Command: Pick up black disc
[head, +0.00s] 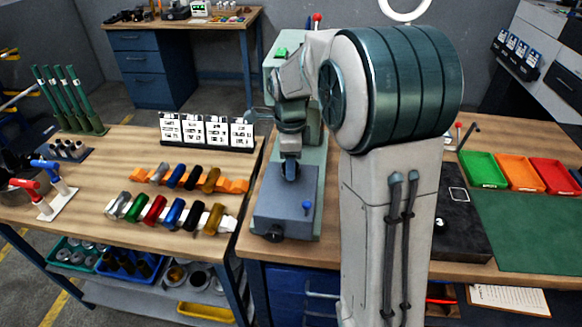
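I cannot single out the black disc with certainty. A dark round piece (291,171) shows just below my gripper, at the back edge of the grey lathe housing (285,211). I cannot tell whether it is the disc or part of the lathe. My gripper (290,153) points down over the green-grey lathe in the middle. Its fingers are small and partly hidden, so I cannot tell whether they are open or shut. My arm covers much of the right bench.
The left bench holds an orange rack (235,186) and a white rack (228,223) of coloured cylinders, plus white cards (205,132). Green, orange and red trays (483,170) stand on the right. A black pad (463,231) lies beside my arm.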

